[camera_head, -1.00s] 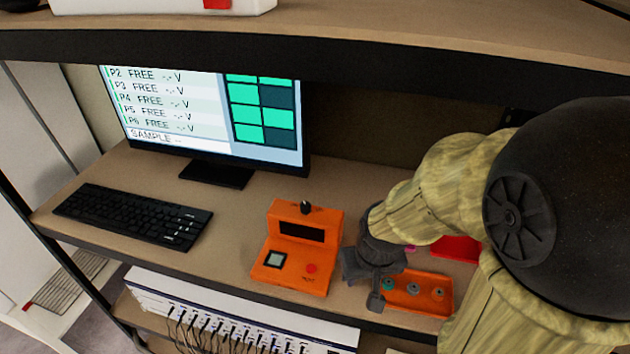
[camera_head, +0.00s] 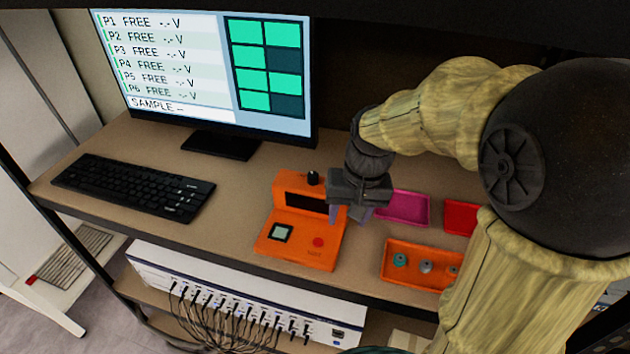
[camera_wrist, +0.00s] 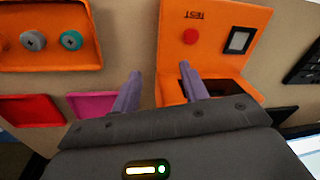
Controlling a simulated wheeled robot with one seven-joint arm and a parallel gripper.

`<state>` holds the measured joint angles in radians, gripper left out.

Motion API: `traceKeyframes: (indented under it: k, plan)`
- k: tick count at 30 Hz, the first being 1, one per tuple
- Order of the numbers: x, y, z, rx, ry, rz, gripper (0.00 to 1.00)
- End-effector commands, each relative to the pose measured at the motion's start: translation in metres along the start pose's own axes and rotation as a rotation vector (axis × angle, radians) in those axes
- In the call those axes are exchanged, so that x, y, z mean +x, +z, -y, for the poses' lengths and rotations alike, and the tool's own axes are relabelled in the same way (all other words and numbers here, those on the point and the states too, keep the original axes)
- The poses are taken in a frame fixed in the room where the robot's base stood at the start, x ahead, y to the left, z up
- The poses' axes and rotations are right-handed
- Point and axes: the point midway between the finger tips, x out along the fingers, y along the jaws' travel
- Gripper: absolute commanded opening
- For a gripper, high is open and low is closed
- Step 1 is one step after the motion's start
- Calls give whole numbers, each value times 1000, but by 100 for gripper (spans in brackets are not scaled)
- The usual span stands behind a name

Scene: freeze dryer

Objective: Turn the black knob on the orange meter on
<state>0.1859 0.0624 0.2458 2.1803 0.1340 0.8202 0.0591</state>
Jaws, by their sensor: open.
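The orange meter (camera_head: 305,228) stands on the desk, with a dark display slot, a small square screen and a red button. Its black knob (camera_head: 313,177) sits upright on top at the back edge. My gripper (camera_head: 350,213) hangs beside the meter's right side, fingers pointing down, to the right of and in front of the knob. In the wrist view the meter (camera_wrist: 215,45) is at upper right, with the gripper's two purple fingers (camera_wrist: 160,90) apart and nothing between them. The knob is hidden in the wrist view.
An orange tray (camera_head: 388,262) with several small round pieces lies right of the meter. A magenta tray (camera_head: 405,208) and a red tray (camera_head: 461,218) lie behind it. A monitor (camera_head: 210,70) and keyboard (camera_head: 135,200) stand left. A shelf edge (camera_head: 430,22) overhangs above.

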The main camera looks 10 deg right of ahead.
Motion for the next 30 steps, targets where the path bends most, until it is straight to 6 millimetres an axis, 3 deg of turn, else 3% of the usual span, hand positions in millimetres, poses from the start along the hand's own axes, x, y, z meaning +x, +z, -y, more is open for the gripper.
traceKeyframes:
  k: [9,14,21,25,30]
  plan:
    - [-29,-26,41,-21,-131,106,44]
    - [-53,-45,43,-237,-161,34,44]
    - [-98,-68,42,-671,-155,-135,44]
    - [-122,-73,42,-873,-130,-206,44]
    - [-137,-73,44,-983,-113,-239,44]
